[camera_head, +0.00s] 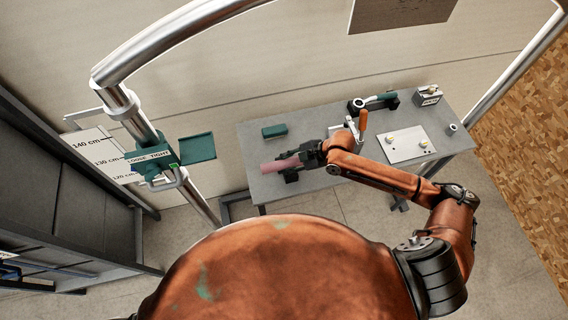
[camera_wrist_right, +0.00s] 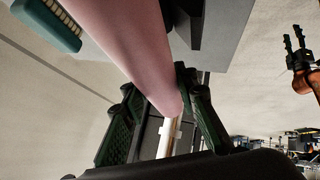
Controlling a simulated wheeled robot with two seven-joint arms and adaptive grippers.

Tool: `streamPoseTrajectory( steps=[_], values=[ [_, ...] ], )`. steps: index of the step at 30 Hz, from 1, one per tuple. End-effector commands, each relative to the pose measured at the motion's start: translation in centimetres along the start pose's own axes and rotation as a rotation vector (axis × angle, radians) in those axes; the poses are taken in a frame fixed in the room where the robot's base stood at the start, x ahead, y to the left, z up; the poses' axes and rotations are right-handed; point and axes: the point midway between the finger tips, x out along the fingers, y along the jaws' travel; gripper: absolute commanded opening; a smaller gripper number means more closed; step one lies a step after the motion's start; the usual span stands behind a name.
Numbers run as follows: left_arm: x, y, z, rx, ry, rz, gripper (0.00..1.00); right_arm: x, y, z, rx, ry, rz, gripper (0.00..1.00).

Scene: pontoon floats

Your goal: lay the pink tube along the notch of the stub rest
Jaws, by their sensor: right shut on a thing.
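The pink tube (camera_head: 279,164) sticks out to the left from my right gripper (camera_head: 312,153), over the left part of the grey table. In the wrist view the pink tube (camera_wrist_right: 130,45) runs down between the green-sided fingers of my right gripper (camera_wrist_right: 160,120), which is shut on it. A thin pale rod shows below the tube's end there. A dark block (camera_head: 291,177), probably the stub rest, is at the tube's lower side. I cannot tell whether they touch, and its notch is not visible. My left gripper (camera_wrist_right: 294,42) shows at the wrist view's right edge, its fingers apart and empty.
On the grey table (camera_head: 335,197), a green block (camera_head: 274,131) lies behind the tube. A pale plate (camera_head: 407,146), an orange-handled clamp (camera_head: 362,122) and a box (camera_head: 428,96) stand to the right. A steel post with a green tray (camera_head: 197,148) rises left of the table.

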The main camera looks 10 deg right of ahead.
Motion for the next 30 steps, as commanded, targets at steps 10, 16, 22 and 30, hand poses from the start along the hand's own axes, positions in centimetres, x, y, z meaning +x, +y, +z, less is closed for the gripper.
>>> streamPoseTrajectory(
  steps=[10,16,22,30],
  values=[
    [-0.31,-0.01,-0.04,0.000,0.000,0.000,0.40,-0.05,0.10,-0.08,-0.001,0.001,0.002,0.00],
    [-0.27,-0.01,-0.03,0.000,0.000,0.000,0.40,-0.01,0.08,-0.05,-0.001,0.001,0.001,0.00],
    [-0.06,0.00,-0.01,0.000,0.000,0.000,0.40,0.22,-0.05,0.13,-0.001,0.001,0.001,0.00],
    [0.35,0.01,0.04,0.000,0.000,0.000,0.40,0.70,-0.31,0.51,-0.001,0.001,0.001,0.00]
  ],
)
